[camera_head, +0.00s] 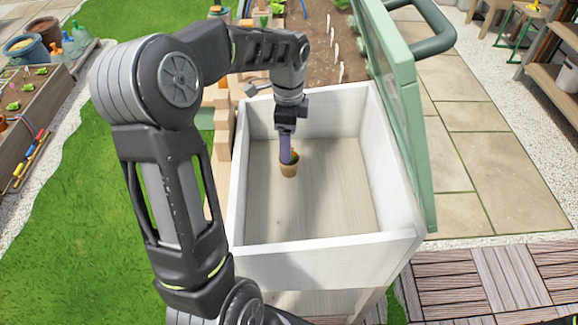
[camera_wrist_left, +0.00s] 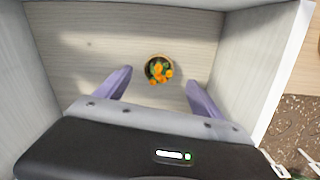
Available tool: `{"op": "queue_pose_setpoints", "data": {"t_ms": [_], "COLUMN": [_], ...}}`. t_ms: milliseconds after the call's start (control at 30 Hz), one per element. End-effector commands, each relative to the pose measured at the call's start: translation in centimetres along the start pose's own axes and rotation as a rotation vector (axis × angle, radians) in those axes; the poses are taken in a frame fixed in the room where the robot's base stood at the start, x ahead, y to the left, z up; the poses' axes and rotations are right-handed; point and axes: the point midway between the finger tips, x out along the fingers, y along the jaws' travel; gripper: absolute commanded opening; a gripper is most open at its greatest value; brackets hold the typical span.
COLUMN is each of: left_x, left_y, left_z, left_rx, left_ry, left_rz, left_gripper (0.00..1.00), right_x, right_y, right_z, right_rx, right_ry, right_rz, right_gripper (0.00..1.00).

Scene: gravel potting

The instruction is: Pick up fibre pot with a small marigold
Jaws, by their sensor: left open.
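The fibre pot (camera_head: 289,169) is small and brown and stands upright on the floor of a white wooden box. In the left wrist view the fibre pot (camera_wrist_left: 149,66) is seen from above, with the small marigold (camera_wrist_left: 159,73) in orange bloom. My left gripper (camera_head: 287,150) reaches down into the box from above, close to the pot in the head view. In the left wrist view its two purple fingers (camera_wrist_left: 158,80) are spread wide, and the pot lies between and just beyond their tips, not gripped. My right gripper is not in view.
The white wooden box (camera_head: 325,248) has tall walls on all sides, near my left gripper. A green-framed lid (camera_head: 400,110) stands raised along its right side. The rest of the box floor is bare. A soil bed (camera_head: 330,45) lies behind it.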

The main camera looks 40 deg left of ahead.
Motion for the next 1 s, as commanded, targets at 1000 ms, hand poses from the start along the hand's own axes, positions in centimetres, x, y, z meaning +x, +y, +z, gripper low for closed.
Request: {"op": "queue_pose_setpoints", "data": {"t_ms": [1000], "left_x": [7.3], "left_y": [0.2], "left_z": [-0.4], "left_rx": [0.0], "left_ry": [0.0], "left_rz": [0.003], "left_gripper": [0.77], "right_x": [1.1], "right_y": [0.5], "right_z": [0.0], "right_rx": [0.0], "right_ry": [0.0], "right_rz": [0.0], "right_gripper": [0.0]}}
